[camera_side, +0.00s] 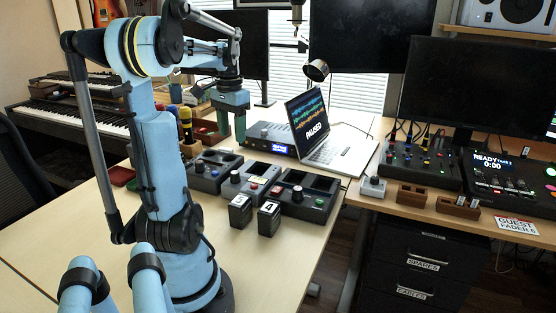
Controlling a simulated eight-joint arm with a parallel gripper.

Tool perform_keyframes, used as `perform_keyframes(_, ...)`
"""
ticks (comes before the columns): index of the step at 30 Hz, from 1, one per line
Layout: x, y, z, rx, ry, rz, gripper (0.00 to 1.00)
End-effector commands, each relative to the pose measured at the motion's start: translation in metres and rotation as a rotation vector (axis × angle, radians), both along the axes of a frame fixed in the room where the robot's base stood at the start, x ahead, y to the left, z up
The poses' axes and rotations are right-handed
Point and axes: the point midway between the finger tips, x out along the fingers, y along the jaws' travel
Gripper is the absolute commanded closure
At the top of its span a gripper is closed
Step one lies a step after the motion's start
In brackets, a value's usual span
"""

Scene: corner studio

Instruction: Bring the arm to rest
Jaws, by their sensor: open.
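My blue arm stands at the left of the side view, bent over the table (90,240). My gripper (232,128) hangs with its green fingers pointing down, above the back of the table. The fingers are open, and I see nothing held between them. The gripper is left of the audio interface (270,142) and above the row of dark control boxes. Part of the gripper's far side is hidden by its near finger and wrist.
An open laptop (345,155) reads PAUSED. Control boxes (255,180) and two dark blocks marked 3 or similar (240,212) and 4 (268,219) stand on the table. Coloured microphones (186,125) are behind my arm. A keyboard (65,122) is left; mixers (420,165) are right.

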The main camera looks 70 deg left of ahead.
Motion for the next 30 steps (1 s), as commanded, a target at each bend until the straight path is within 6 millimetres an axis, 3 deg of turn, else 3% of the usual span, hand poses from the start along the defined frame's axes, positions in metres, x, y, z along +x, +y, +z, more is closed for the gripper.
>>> perform_keyframes(7,0.004,-0.003,0.0,0.005,-0.003,-0.008,0.46)
perform_keyframes(11,0.026,-0.025,-0.001,0.041,-0.029,-0.055,0.46)
perform_keyframes(15,0.067,-0.076,-0.004,0.11,-0.1,-0.147,0.46)
perform_keyframes(21,0.108,-0.163,-0.014,0.183,-0.255,-0.287,0.46)
perform_keyframes(25,0.121,-0.221,-0.023,0.197,-0.371,-0.374,0.46)
perform_keyframes(30,0.123,-0.284,-0.036,0.179,-0.51,-0.466,0.46)
